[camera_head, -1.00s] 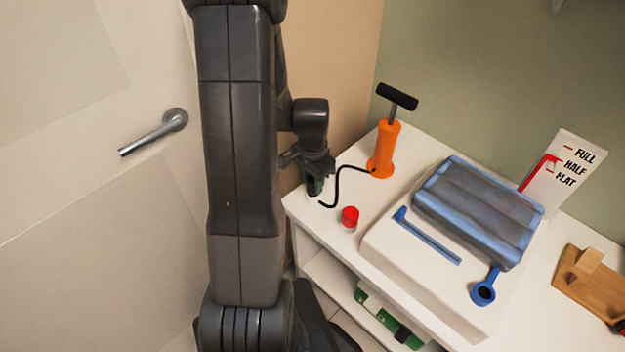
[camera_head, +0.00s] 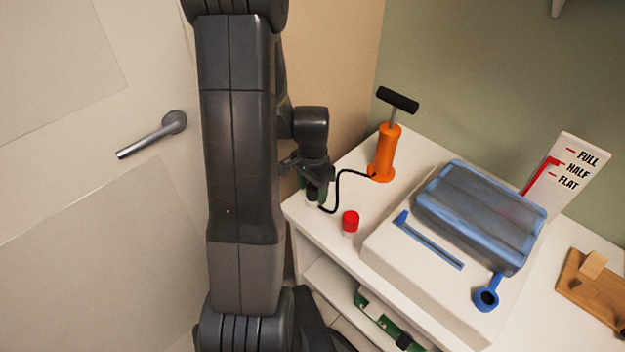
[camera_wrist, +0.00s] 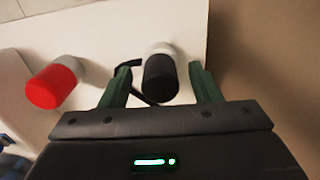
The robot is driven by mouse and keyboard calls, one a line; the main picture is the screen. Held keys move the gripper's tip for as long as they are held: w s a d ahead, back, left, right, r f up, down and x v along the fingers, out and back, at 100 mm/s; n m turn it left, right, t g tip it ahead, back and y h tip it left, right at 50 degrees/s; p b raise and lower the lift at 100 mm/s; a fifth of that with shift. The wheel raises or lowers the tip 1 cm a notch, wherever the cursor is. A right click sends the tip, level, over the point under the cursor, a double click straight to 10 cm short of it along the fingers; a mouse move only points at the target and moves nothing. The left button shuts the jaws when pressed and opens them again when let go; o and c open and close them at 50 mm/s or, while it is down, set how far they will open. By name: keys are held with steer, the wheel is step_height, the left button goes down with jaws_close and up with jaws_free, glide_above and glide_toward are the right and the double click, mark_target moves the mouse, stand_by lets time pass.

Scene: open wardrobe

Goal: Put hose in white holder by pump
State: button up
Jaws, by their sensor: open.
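The orange pump (camera_head: 384,153) with a black T-handle stands upright at the back left of the white top. Its thin black hose (camera_head: 338,190) curves from the base toward my gripper (camera_head: 315,194) at the top's left corner. In the wrist view, my gripper (camera_wrist: 162,82) is open, with one green finger on each side of a thick black cylinder (camera_wrist: 160,78), which looks like the hose's end piece. It overlaps a white round holder (camera_wrist: 161,48); I cannot tell how deep it sits. A gap shows between the cylinder and the right finger.
A red-capped white piece (camera_head: 350,221) stands close by; it also shows in the wrist view (camera_wrist: 52,87). A blue-grey cushion (camera_head: 478,215) and blue parts lie on a raised white block. A FULL/HALF/FLAT gauge (camera_head: 567,175) stands behind. A door with a handle is at left.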

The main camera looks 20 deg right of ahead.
step_height(320, 180, up, 14)
steer(key=p, duration=0.1)
steer(key=shift+f, duration=0.2)
stand_by(0.5)
step_height(320, 180, down, 14)
steer(key=shift+r+b, duration=0.15)
steer(key=shift+b, duration=0.4)
steer(key=shift+r+p, duration=0.3)
